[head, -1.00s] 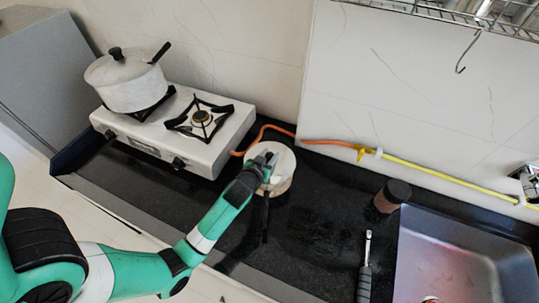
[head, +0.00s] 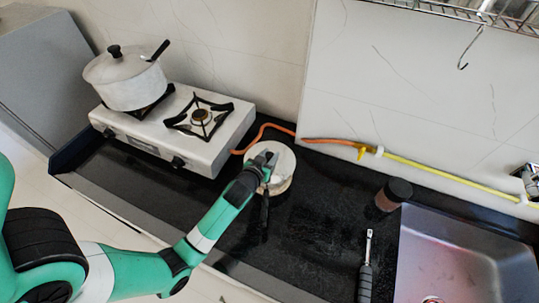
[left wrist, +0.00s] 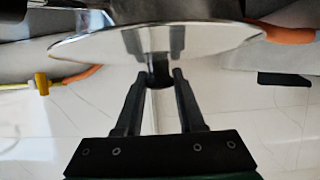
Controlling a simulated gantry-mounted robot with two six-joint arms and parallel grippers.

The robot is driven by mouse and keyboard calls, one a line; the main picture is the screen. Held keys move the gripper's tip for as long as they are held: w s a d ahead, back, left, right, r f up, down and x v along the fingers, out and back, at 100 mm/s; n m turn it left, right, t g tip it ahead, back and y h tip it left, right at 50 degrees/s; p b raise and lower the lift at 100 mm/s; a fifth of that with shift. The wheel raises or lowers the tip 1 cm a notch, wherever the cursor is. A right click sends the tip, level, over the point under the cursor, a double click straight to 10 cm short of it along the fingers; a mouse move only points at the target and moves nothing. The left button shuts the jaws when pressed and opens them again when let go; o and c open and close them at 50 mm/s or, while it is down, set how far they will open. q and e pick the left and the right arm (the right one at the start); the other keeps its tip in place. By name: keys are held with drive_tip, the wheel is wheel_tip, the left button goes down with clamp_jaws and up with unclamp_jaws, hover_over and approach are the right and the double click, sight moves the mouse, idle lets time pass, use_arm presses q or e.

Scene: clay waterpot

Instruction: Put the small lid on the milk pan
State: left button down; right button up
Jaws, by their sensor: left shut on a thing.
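The small lid (left wrist: 90,42) is a shiny round disc in the left wrist view, with a dark knob between my fingers. My left gripper (left wrist: 160,76) is shut on that knob. In the head view my left gripper (head: 266,164) is at the lid (head: 284,162), which lies over the milk pan (head: 283,186) on the black counter. The pan is small and pale, with a dark handle (head: 265,215) pointing toward the front. The lid looks roughly level and lined up with the pan. I cannot tell whether it touches the rim. My right gripper is not in view.
A white stove (head: 200,148) stands to the left, with a large lidded pot (head: 128,84) on its left burner; the right burner is empty. An orange hose (head: 275,127) runs behind the pan. A dark jar (head: 394,194), a black-handled tool (head: 366,270) and a sink (head: 460,260) are right.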

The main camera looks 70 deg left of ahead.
use_arm(q)
drive_tip(key=shift+f, duration=0.35)
drive_tip(key=shift+c, duration=2.2)
unclamp_jaws()
drive_tip(key=shift+s+d+r, duration=0.15)
drive_tip(key=shift+d+r, duration=0.05)
drive_tip(key=p+v, duration=0.2)
drive_tip(key=v, duration=0.9)
drive_tip(key=shift+r, duration=0.1)
